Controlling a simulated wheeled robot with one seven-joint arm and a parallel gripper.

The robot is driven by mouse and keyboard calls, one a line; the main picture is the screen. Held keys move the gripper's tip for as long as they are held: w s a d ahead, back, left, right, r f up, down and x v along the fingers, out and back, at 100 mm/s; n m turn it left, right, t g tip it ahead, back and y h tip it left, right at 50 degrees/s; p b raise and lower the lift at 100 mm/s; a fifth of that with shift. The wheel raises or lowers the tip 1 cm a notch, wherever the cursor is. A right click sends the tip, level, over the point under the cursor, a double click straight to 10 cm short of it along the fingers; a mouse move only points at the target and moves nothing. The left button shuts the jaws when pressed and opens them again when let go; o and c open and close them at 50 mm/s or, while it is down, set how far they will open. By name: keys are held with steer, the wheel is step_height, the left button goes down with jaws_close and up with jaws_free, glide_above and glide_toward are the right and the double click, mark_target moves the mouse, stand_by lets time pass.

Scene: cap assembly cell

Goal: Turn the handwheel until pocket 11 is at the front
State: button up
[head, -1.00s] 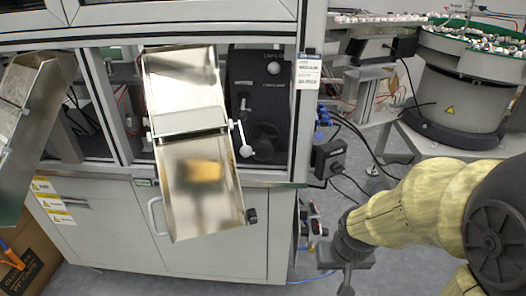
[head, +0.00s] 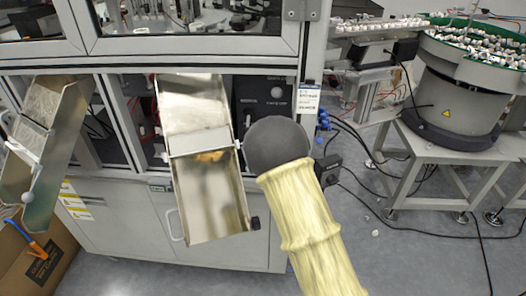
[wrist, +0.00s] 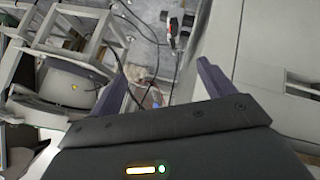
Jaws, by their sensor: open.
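The black control panel (head: 262,92) is inside the machine's right bay, right of the middle metal chute. Its lower part is covered by my arm's dark rounded joint, so I cannot see the handwheel in the head view. No pocket or pocket number can be read. My gripper (wrist: 163,85) shows in the wrist view with its two dark fingers spread apart and nothing between them. It points past the machine's side toward floor and cables. My gripper is not visible in the head view.
Two metal chutes hang off the machine front, one in the middle (head: 208,205) and one at the left (head: 60,150). A parts feeder bowl (head: 465,95) stands on a frame at the right, with cables on the floor. Open floor lies at the lower right. A cardboard box (head: 45,265) sits lower left.

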steer(key=a+r+n+t+y+p, duration=0.8)
steer(key=a+r+n+y+p, duration=0.2)
steer(key=r+n, duration=0.5)
steer(key=a+n+p, duration=0.1)
steer(key=n, duration=0.2)
steer(key=shift+s+t, duration=0.35)
steer(key=shift+t, duration=0.05)
steer(key=p+x, duration=0.2)
steer(key=x, duration=1.5)
steer(key=shift+w+p, duration=0.25)
steer(key=shift+p, duration=0.15)
